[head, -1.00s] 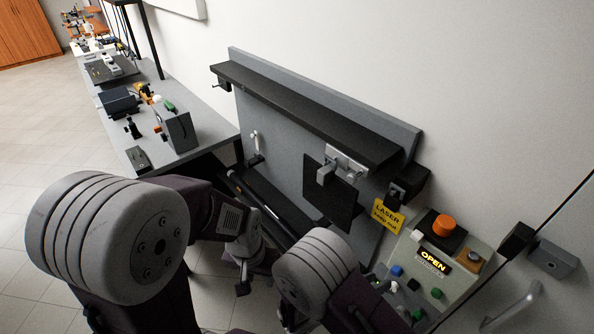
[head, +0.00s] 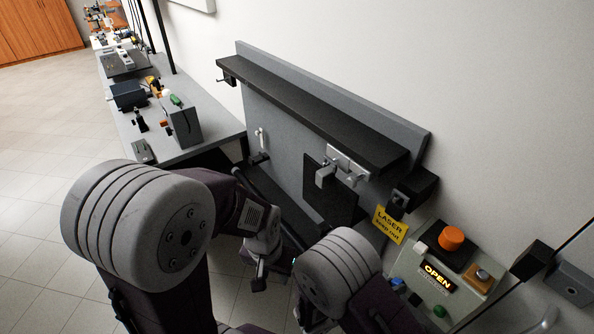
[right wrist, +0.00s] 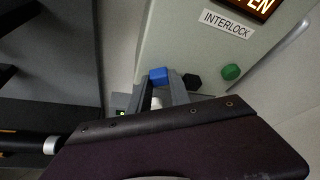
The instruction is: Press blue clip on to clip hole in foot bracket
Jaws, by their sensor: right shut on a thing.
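The blue clip (right wrist: 159,76) is a small blue block between the fingertips of my right gripper (right wrist: 160,78) in the right wrist view. The fingers are closed on it, in front of the pale interlock panel. A white part shows lower down between the fingers. In the head view a blue piece (head: 397,283) shows at the panel's left edge; my right arm hides the right gripper there. My left gripper (head: 257,280) hangs low in the head view, left of my right arm, its fingers too small to read. I cannot pick out the foot bracket or its clip hole for sure.
The panel (head: 433,287) carries an orange knob (head: 451,238), a lit OPEN sign and a green piece (right wrist: 231,71); a black piece (right wrist: 192,80) is beside the clip. A yellow laser sign (head: 390,225), a shelf (head: 310,108) and metal brackets (head: 347,160) stand along the wall.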

